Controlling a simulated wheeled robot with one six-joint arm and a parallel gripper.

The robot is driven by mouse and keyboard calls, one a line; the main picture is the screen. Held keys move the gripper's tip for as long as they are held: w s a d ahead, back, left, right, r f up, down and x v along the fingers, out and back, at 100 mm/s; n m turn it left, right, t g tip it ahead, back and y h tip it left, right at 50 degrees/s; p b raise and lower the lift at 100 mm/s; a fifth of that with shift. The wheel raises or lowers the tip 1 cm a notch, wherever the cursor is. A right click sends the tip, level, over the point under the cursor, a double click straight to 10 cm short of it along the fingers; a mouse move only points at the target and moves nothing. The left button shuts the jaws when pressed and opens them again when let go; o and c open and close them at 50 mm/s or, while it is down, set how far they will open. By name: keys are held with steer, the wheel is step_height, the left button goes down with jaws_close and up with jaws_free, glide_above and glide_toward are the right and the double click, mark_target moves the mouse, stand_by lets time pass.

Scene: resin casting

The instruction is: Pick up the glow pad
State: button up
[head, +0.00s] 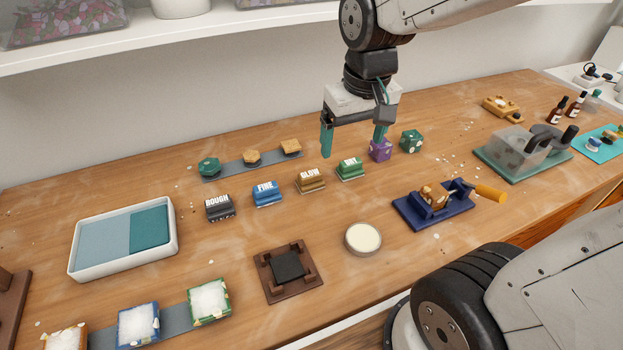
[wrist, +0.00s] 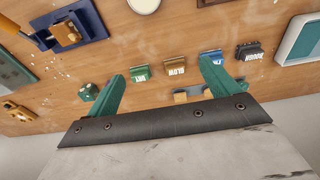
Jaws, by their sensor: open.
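The glow pad (head: 311,181) is a tan-brown block with a white label on top. It sits on the table in a row of labelled pads, between the blue FINE pad (head: 267,193) and a green pad (head: 349,168). My gripper (head: 353,147) is open and empty, pointing down above the back part of the table, up and to the right of the glow pad in the head view. In the wrist view the glow pad (wrist: 176,68) appears beyond and between the two green fingers (wrist: 163,70), apart from both.
A dark ROUGH pad (head: 219,207) stands left of FINE. Behind the row lies a grey strip (head: 228,172) with several polygonal pieces. A purple cube (head: 381,150) and a green die (head: 411,141) stand right. A white tin (head: 363,239) and a blue fixture (head: 413,211) are in front.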

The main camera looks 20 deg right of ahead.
glide_above(310, 173)
steer(key=s, duration=0.2)
step_height(310, 173, down, 14)
steer(key=r, duration=0.1)
steer(key=f, duration=0.3)
steer(key=w+f, duration=0.1)
steer(key=f, duration=0.1)
steer(key=w+f, duration=0.1)
steer(key=f, duration=0.2)
steer(key=shift+f, duration=0.3)
steer(key=c, duration=1.1)
